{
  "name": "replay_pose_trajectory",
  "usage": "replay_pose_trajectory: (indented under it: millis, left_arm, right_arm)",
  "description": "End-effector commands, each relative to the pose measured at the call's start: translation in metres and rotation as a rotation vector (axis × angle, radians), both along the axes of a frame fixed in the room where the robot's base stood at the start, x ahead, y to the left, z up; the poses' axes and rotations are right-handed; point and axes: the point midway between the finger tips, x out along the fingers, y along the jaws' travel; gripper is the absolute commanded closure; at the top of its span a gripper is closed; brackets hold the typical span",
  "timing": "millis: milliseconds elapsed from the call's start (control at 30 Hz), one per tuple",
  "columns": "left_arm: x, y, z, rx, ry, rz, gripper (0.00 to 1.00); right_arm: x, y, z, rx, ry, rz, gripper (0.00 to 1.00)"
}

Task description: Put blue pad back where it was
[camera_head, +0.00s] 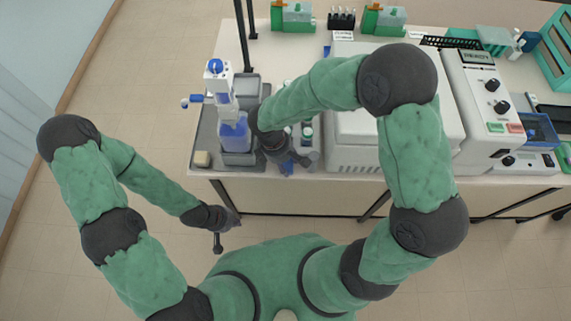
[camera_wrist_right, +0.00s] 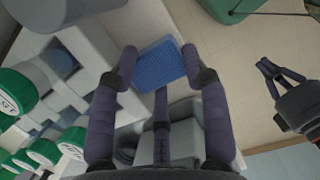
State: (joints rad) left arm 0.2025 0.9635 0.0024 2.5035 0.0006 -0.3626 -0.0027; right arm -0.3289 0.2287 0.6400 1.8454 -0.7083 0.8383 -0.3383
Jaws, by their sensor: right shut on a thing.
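The blue pad (camera_wrist_right: 160,65), a textured blue block, shows in the right wrist view between the fingertips of my right gripper (camera_wrist_right: 159,66). That gripper is shut on it. In the head view my right gripper (camera_head: 284,158) is over the front part of the bench, beside the dispenser, and I cannot clearly make out the pad there. My left gripper (camera_head: 226,230) is in front of the bench edge with its fingers apart and empty. It also shows at the right of the right wrist view (camera_wrist_right: 280,82).
A dispenser with blue liquid (camera_head: 235,132) stands on a grey tray (camera_head: 207,140) left of my right gripper. Green-capped bottles (camera_wrist_right: 72,143) are close by. A large white machine (camera_head: 355,150) stands to the right.

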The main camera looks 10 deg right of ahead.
Motion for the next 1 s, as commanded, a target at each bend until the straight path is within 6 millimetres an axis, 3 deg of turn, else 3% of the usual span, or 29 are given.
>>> replay_pose_trajectory:
  millis: [100, 433, 467, 500, 533, 867, 1000]
  left_arm:
    - [0.000, 0.000, -0.005, 0.000, 0.000, 0.000, 1.00]
    - [0.000, 0.000, -0.006, 0.000, 0.000, 0.000, 1.00]
    - [0.000, 0.000, -0.006, 0.000, 0.000, 0.000, 1.00]
    - [0.000, 0.000, -0.005, 0.000, 0.000, 0.000, 1.00]
    - [0.000, 0.000, -0.005, 0.000, 0.000, 0.000, 1.00]
    - [0.000, 0.000, -0.005, 0.000, 0.000, 0.000, 1.00]
    - [0.000, 0.000, -0.001, 0.000, 0.000, 0.000, 1.00]
  right_arm:
    - [0.000, 0.000, -0.013, -0.001, 0.001, 0.001, 0.72]
    - [0.000, 0.000, -0.015, 0.000, -0.001, 0.000, 0.72]
    - [0.000, 0.000, -0.014, 0.000, -0.001, 0.000, 0.45]
    - [0.000, 0.000, -0.014, 0.000, -0.001, 0.000, 0.34]
    - [0.000, 0.000, -0.014, 0.000, -0.001, 0.000, 0.29]
    - [0.000, 0.000, -0.013, 0.000, -0.001, 0.000, 0.29]
    - [0.001, 0.001, -0.004, 0.000, -0.003, 0.000, 0.29]
